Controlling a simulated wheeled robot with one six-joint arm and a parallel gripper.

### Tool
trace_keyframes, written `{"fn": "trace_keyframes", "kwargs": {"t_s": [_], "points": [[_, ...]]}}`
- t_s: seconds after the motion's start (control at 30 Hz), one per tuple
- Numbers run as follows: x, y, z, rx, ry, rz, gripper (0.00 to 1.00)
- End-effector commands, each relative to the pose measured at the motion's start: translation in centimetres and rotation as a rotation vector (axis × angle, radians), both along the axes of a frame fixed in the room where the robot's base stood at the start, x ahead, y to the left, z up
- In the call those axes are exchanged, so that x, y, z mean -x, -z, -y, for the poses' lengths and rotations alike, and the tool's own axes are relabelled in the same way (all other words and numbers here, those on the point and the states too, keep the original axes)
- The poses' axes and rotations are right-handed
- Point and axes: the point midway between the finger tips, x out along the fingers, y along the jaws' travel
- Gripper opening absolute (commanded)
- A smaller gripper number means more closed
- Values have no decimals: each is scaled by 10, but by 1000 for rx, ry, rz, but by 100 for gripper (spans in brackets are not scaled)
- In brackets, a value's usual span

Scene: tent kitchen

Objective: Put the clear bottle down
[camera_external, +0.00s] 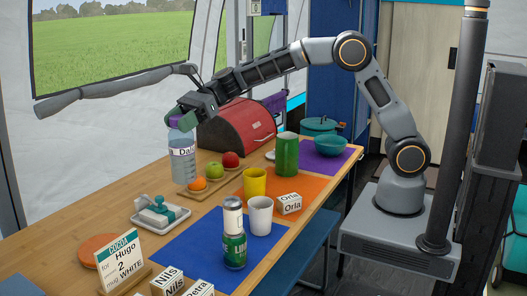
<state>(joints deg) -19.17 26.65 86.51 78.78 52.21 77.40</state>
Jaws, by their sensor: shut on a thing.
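The clear bottle (182,158) has a purple cap and a white label with dark lettering. It is upright at the far left side of the wooden table (120,213), left of the fruit board. My gripper (181,117) is above it, shut on the bottle at its cap end, with the arm reaching in from the right. I cannot tell for sure whether the bottle's base touches the table.
A board with an orange (198,184), a green apple (214,170) and a red apple (230,160) stands close right of the bottle. A red bread box (237,132) is behind. Mugs (261,216) and cans stand on coloured mats.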

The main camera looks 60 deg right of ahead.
Motion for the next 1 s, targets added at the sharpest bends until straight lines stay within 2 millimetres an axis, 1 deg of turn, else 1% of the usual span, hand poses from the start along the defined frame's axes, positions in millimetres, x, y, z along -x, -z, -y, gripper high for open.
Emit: {"fn": "trace_keyframes", "kwargs": {"t_s": [0.03, 0.07, 0.1, 0.13, 0.2, 0.27, 0.3, 0.4, 0.47, 0.53, 0.6, 0.7, 0.77, 0.87, 1.0], "points": [[0, -5, 30, -1, 26, 3, 14], [3, -7, 46, -1, 34, 3, 14], [8, -10, 66, -1, 40, 2, 14], [13, -11, 81, -1, 44, 1, 14], [29, -11, 111, -1, 39, -1, 14], [46, -9, 132, -1, 26, -1, 14], [58, -7, 144, -1, 13, -1, 14], [89, 1, 161, -1, -38, -1, 14], [105, 6, 166, -1, -75, -3, 14], [122, 12, 165, -1, -120, -2, 14], [133, 18, 164, -2, -161, -3, 14], [141, 24, 162, -2, -204, -3, 14], [140, 27, 159, -2, -226, -2, 14], [126, 35, 152, -2, -244, -4, 14], [93, 50, 139, -1, -246, -4, 14]]}}
